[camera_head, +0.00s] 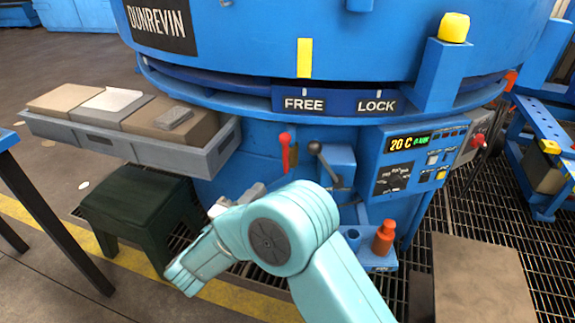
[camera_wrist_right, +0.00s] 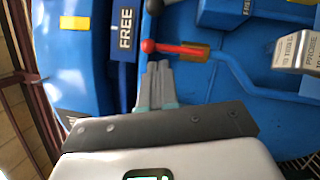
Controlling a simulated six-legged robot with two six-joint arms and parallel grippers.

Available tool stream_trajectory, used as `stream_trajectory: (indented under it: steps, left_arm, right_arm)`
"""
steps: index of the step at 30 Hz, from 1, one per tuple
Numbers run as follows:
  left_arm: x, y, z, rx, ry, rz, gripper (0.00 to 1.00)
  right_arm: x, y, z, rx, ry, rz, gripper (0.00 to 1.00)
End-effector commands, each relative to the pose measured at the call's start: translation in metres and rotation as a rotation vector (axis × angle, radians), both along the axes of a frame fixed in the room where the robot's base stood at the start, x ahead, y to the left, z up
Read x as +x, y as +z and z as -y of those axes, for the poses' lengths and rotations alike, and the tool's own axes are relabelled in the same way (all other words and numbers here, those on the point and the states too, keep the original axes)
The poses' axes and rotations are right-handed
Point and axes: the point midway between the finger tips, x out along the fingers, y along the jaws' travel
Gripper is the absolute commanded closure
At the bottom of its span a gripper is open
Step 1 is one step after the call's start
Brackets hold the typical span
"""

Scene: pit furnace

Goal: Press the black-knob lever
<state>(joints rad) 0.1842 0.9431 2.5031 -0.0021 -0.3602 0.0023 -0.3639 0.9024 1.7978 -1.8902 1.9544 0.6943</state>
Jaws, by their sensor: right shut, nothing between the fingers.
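The black-knob lever (camera_head: 315,148) juts from the blue furnace, right of a red-knob lever (camera_head: 285,140), below the FREE and LOCK labels. In the right wrist view, what looks like its dark knob (camera_wrist_right: 154,6) is at the top edge. My right gripper (camera_head: 258,188) is partly hidden behind my teal arm, low and left of the black knob and apart from it. In the right wrist view, its fingers (camera_wrist_right: 157,66) are shut and empty, with tips close to the red-knob lever (camera_wrist_right: 180,50). I cannot tell whether they touch it. My left gripper is not in view.
A grey tray of blocks (camera_head: 225,150) sticks out at the left, above a dark green stool (camera_head: 140,205). A control panel (camera_head: 410,160) is right of the levers. An orange bottle (camera_head: 383,238) stands on a low blue shelf. Dark floor grating lies at right.

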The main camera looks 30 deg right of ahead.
Motion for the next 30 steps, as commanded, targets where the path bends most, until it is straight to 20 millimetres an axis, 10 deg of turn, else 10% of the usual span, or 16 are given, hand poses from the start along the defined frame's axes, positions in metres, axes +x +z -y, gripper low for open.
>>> stream_trajectory:
  steps: [11, 30]
  left_arm:
    - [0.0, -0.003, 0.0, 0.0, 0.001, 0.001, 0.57]
    - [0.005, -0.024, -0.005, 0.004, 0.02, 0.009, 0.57]
  right_arm:
    - [0.004, 0.0, 0.016, 0.002, -0.005, -0.005, 1.0]
    - [0.03, 0.023, 0.115, 0.002, -0.001, -0.005, 1.0]
